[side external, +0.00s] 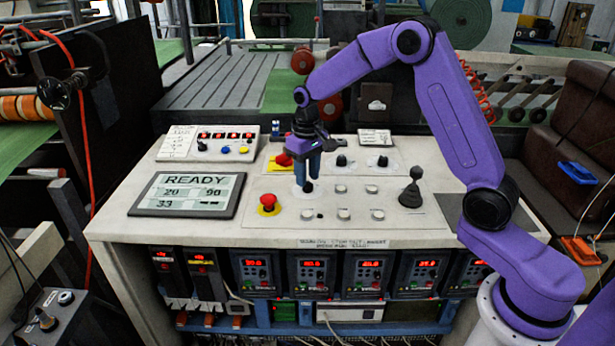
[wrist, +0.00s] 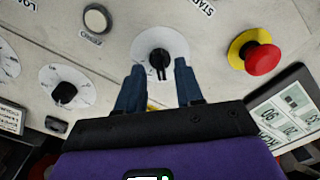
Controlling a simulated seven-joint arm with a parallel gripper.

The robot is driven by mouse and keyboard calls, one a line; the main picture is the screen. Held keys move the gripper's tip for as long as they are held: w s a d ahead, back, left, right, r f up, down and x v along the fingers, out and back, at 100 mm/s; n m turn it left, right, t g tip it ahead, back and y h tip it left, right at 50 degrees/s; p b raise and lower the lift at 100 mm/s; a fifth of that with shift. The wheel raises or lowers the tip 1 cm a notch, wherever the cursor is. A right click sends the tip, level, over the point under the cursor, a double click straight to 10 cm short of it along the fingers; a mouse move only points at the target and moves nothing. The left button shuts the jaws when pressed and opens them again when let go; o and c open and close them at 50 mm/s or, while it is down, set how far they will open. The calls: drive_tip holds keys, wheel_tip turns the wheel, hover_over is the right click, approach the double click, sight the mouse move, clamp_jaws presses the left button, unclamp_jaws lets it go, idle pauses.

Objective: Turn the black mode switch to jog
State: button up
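A black rotary switch (wrist: 158,62) on a round white plate shows in the wrist view, just beyond and between my fingertips. In the side view its dark knob (side external: 307,187) shows just under the fingers. My gripper (side external: 308,176) points down over the console, and in the wrist view its two blue fingers (wrist: 159,72) stand apart with nothing clamped between them. I cannot tell whether the fingertips are level with the knob or a little above it. The knob's pointer faces roughly toward my gripper in the wrist view. The jog mark is not readable.
A red emergency button (side external: 268,201) on yellow sits left of the switch. White buttons (side external: 341,188) lie to the right, with a black joystick (side external: 411,190) beyond. Another black knob (wrist: 65,92) is close by in the wrist view. A READY display (side external: 188,193) is at left.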

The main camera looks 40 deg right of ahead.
drive_tip(key=shift+f, duration=0.65)
clamp_jaws()
drive_tip(key=shift+m, duration=0.3)
drive_tip(key=m, duration=0.4)
drive_tip(key=shift+m, duration=2.1)
drive_tip(key=shift+r, duration=0.1)
